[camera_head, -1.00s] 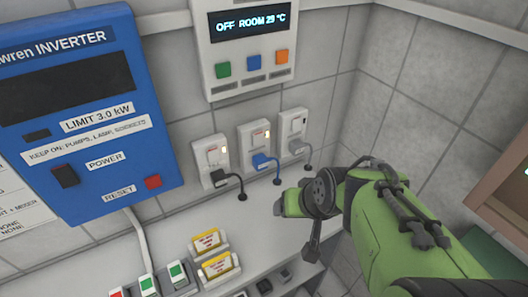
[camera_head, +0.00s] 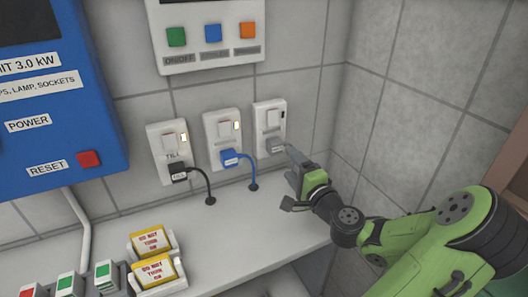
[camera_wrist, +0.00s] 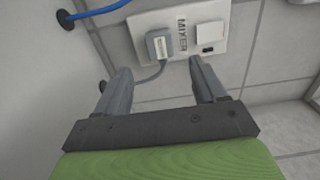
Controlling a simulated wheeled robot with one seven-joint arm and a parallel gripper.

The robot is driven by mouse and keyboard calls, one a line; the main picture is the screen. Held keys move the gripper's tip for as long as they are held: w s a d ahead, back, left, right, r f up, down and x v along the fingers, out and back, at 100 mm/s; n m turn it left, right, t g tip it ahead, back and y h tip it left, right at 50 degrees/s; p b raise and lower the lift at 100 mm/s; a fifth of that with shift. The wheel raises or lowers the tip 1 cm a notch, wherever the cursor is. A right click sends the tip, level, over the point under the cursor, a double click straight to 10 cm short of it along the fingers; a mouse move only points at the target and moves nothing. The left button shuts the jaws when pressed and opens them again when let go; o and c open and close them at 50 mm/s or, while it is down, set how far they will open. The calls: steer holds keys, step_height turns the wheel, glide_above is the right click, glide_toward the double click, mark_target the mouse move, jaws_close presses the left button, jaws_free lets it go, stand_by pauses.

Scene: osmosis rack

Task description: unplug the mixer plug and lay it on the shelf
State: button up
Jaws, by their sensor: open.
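The grey mixer plug (camera_head: 275,146) sits in the rightmost wall socket (camera_head: 270,120). In the wrist view the plug (camera_wrist: 160,44) is seated beside the MIXER label on the socket plate (camera_wrist: 222,18), with its grey cord curving down and left. My gripper (camera_head: 292,160) is just in front of this socket, to the lower right of the plug. In the wrist view my gripper (camera_wrist: 160,78) is open and empty, its fingers pointing at the plate with the plug ahead of the gap between them. The white shelf (camera_head: 240,225) runs below the sockets.
A black plug (camera_head: 179,173) and a blue plug (camera_head: 231,157) sit in the two sockets to the left. Yellow-marked "do not turn on" tags (camera_head: 158,270) stand on the shelf at front left. The shelf below the sockets is mostly clear. A tiled wall (camera_head: 420,90) rises at right.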

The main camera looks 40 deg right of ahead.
mark_target(278, 149)
steer(key=p+x, duration=0.2)
steer(key=x, duration=0.7)
steer(key=shift+p, duration=0.4)
steer(key=shift+a, duration=0.1)
steer(key=shift+c, duration=0.4)
stand_by(0.4)
steer(key=c, duration=1.2)
steer(key=shift+b+v, duration=1.3)
steer(key=shift+v, duration=1.65)
jaws_close()
